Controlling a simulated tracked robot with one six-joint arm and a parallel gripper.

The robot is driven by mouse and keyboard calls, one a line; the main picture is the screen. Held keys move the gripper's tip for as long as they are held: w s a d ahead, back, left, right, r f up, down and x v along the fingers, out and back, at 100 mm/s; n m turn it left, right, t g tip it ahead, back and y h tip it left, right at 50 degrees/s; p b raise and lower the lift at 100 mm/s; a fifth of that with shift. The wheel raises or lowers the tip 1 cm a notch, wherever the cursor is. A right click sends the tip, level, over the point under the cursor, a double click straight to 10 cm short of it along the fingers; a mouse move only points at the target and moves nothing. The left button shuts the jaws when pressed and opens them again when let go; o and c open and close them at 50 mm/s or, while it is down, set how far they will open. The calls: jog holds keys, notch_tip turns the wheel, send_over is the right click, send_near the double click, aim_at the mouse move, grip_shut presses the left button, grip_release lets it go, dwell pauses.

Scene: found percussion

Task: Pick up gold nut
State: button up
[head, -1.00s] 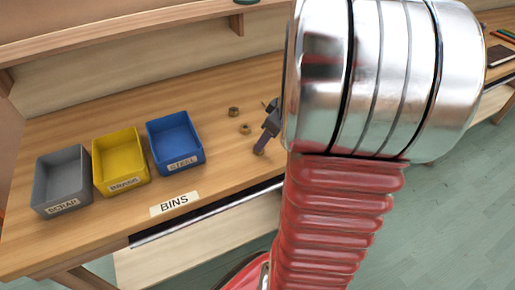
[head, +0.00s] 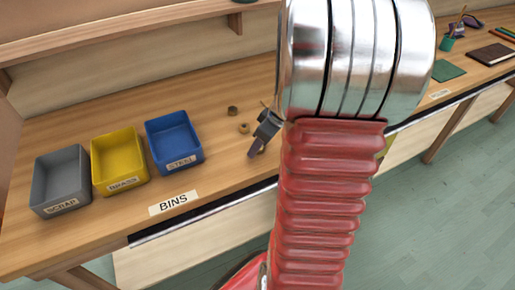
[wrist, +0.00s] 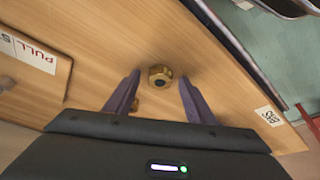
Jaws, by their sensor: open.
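A gold hex nut (wrist: 160,77) with a dark hole lies flat on the wooden bench in the wrist view, ahead of my gripper and between the lines of its two fingers. My gripper (wrist: 159,84) is open and empty, its purple-grey fingers spread on either side of the nut. In the head view my gripper (head: 254,154) points down at the bench, and a small bit of a nut (head: 263,151) shows beside its fingers. A second brownish nut (wrist: 135,105) is partly hidden by the left finger in the wrist view.
Two more nuts lie close by, a gold one (head: 244,128) and a darker one (head: 232,111). Grey SCRAP (head: 44,187), yellow BRASS (head: 103,175) and blue STEEL (head: 158,154) bins stand to the left. The bench's front edge is near.

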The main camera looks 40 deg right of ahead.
dwell(0.4)
jog(key=c, duration=1.2)
